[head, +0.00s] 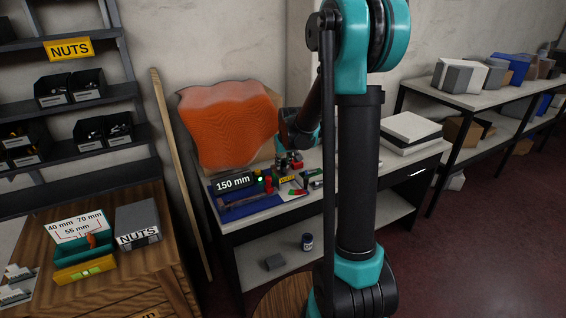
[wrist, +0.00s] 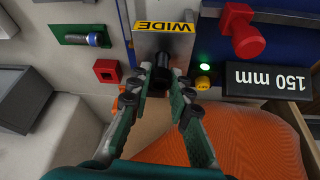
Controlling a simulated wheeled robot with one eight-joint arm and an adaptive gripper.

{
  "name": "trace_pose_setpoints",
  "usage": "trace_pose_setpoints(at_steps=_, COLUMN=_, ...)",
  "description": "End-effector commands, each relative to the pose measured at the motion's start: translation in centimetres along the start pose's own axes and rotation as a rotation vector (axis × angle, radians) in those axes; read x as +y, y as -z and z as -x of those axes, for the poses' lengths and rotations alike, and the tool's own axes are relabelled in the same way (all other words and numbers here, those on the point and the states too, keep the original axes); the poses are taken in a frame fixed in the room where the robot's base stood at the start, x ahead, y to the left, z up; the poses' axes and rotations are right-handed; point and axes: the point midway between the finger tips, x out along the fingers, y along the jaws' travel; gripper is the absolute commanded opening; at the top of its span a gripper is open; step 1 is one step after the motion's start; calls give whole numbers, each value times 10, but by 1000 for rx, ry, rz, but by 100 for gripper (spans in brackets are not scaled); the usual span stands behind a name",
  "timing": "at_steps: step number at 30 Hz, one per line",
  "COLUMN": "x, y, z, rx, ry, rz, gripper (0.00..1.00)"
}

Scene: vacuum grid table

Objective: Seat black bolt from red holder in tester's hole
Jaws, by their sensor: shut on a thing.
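In the wrist view, my gripper (wrist: 161,84) is shut on a black bolt (wrist: 161,63) whose end shows between the fingertips. The bolt is at the grey block of the tester (wrist: 147,45), which has a yellow WIDE label. The fingers and bolt hide the hole, so I cannot tell whether the bolt is in it. The red holder (wrist: 106,70), a small square with a dark opening, is left of the fingers and shows no bolt. In the head view, my gripper is small and partly hidden behind my arm, above the workbench.
A green light (wrist: 205,68) is lit beside a yellow button (wrist: 202,83). A red knob (wrist: 243,30) and a black 150 mm sign (wrist: 268,80) are to the right. An orange wavy panel (head: 228,125) stands behind the workbench.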

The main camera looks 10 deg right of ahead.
Motion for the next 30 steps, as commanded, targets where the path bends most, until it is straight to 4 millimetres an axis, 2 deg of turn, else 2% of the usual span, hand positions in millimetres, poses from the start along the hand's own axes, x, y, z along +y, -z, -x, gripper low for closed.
trace_pose_setpoints(at_steps=17, x=0, y=-5, z=-12, rx=0, ry=0, rz=0, gripper=0)
trace_pose_setpoints(at_steps=18, x=0, y=-5, z=-12, rx=0, ry=0, rz=0, gripper=23)
trace_pose_setpoints(at_steps=23, x=0, y=-5, z=-12, rx=0, ry=0, rz=0, gripper=42)
trace_pose_setpoints(at_steps=30, x=0, y=-5, z=-12, rx=0, ry=0, rz=0, gripper=43)
